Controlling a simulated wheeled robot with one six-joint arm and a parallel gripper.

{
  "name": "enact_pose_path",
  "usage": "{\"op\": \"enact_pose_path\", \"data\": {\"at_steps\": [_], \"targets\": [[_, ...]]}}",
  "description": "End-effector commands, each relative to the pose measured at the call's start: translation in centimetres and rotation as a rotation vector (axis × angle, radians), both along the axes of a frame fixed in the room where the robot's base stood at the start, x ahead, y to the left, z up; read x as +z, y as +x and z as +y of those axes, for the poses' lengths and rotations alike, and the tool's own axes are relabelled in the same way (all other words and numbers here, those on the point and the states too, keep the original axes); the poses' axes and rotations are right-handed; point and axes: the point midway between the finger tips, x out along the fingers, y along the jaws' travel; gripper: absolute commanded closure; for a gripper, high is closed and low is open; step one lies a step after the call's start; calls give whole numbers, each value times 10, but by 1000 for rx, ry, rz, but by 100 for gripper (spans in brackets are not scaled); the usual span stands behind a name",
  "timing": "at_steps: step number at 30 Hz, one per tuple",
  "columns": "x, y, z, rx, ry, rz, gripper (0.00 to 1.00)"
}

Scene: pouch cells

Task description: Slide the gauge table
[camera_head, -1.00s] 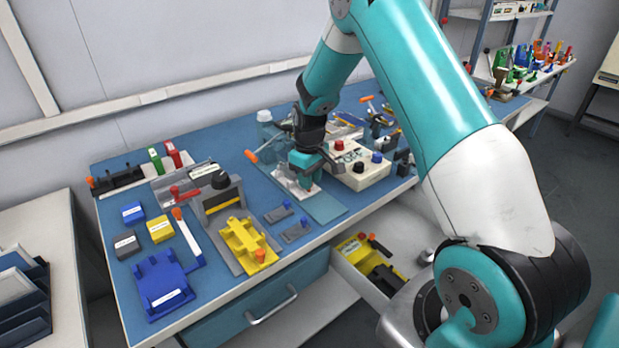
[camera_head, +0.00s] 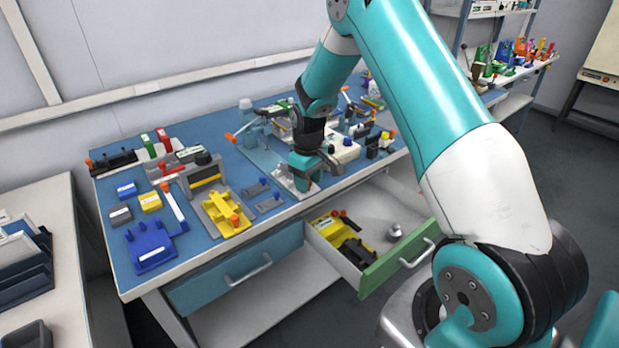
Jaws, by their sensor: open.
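A pale plate (camera_head: 284,179), which looks like the gauge table, sits at the front end of a long light-blue strip (camera_head: 262,158) on the bench. My gripper (camera_head: 303,184) is down at this plate, near the bench's front edge. The jaws are open, but the fingertips are partly hidden by the gripper body. I cannot tell whether they touch the plate or stand around some part of it.
A cream box with knobs (camera_head: 343,150) stands close on the right. Grey blocks (camera_head: 268,204) and a yellow fixture (camera_head: 222,215) lie on the left. An open drawer (camera_head: 398,262) with a green front juts out below the bench.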

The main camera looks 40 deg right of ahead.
Motion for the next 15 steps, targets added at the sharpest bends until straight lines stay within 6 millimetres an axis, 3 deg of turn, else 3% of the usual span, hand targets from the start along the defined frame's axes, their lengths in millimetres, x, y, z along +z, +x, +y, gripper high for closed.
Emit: {"op": "enact_pose_path", "data": {"at_steps": [10,15], "targets": [[3,2,-4,-9,-5,-9,54],[24,3,-4,-8,-6,-12,54]]}}
